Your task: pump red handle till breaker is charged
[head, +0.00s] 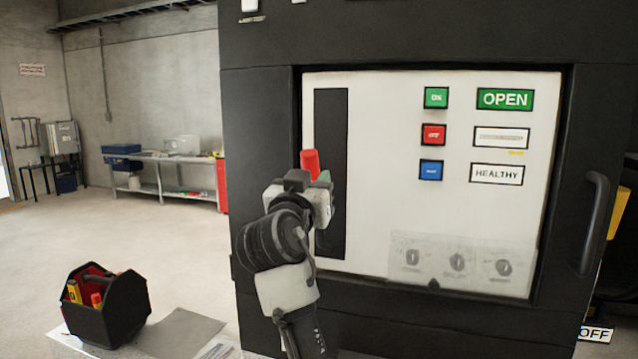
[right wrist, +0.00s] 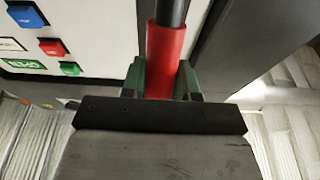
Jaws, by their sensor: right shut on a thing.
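The red handle (head: 310,162) stands out at the black vertical slot (head: 331,225) on the left of the white breaker panel (head: 385,150). My right gripper (head: 311,180) is shut on it, with the red tip showing above the fingers. In the right wrist view the red grip of the handle (right wrist: 163,58) lies between the green fingers of my right gripper (right wrist: 162,80), with a dark rod beyond it. A green OPEN sign (head: 505,99) and a white HEALTHY sign (head: 497,174) are at the panel's right. The charge sign (head: 501,138) between them is white and too blurred to read. My left gripper is not in view.
Green (head: 436,97), red (head: 433,134) and blue (head: 431,170) buttons sit mid-panel. A clear cover (head: 460,262) with knobs is below. A black door handle (head: 594,222) juts out at right. A black toolbox (head: 125,312) stands at lower left. Open floor lies left.

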